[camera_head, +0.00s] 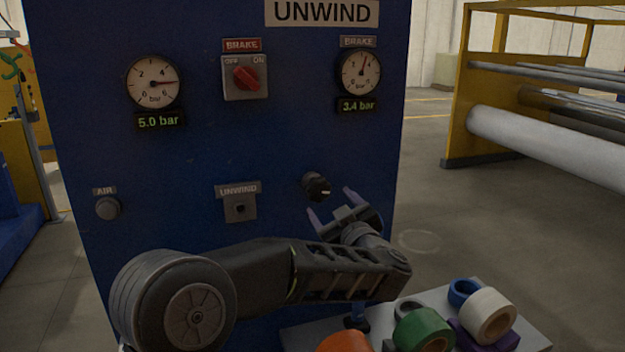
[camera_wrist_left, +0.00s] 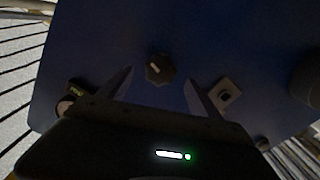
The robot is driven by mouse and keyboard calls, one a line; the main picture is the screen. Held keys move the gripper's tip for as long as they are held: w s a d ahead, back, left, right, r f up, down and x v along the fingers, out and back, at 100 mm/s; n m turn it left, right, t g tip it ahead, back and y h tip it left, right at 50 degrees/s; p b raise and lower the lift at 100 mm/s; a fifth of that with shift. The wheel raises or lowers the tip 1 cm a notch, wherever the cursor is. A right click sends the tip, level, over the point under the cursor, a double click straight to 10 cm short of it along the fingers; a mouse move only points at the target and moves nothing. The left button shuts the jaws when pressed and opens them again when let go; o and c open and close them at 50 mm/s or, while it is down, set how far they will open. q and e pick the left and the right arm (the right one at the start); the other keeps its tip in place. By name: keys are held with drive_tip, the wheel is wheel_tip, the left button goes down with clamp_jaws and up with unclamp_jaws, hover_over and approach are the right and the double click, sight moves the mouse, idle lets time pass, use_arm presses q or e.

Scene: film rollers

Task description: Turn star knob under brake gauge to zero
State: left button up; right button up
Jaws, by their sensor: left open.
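The brake gauge (camera_head: 360,72) is at the upper right of the blue panel in the head view. Its display (camera_head: 359,105) reads 3.4 bar. The black star knob (camera_head: 317,186) is below it, with a light mark on its face. The knob also shows in the left wrist view (camera_wrist_left: 159,67), between the spread fingers and beyond their tips. My left gripper (camera_head: 331,204) is open, just in front of and slightly below the knob. It looks apart from the knob and holds nothing. My right gripper is not in view.
A second gauge (camera_head: 153,82) reads 5.0 bar. A red brake switch (camera_head: 245,78), an unwind switch (camera_head: 240,207) and an air knob (camera_head: 107,208) are on the panel (camera_head: 200,150). Tape rolls (camera_head: 423,330) lie on a grey tray (camera_head: 525,325) at lower right. Yellow roller frame stands right.

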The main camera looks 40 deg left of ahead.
sight(320, 191)
use_arm(q)
drive_tip(key=shift+w+a+r+p, duration=0.1)
drive_tip(key=shift+a+r+p, duration=0.25)
drive_tip(key=shift+a+r, duration=0.25)
drive_tip(key=p+x, duration=0.2)
drive_tip(key=x, duration=0.4)
drive_tip(key=shift+w+a+f, duration=0.1)
drive_tip(key=shift+a+f, duration=0.1)
drive_tip(key=shift+c, duration=0.5)
drive_tip(key=c, duration=1.3)
drive_tip(key=shift+b, duration=0.3)
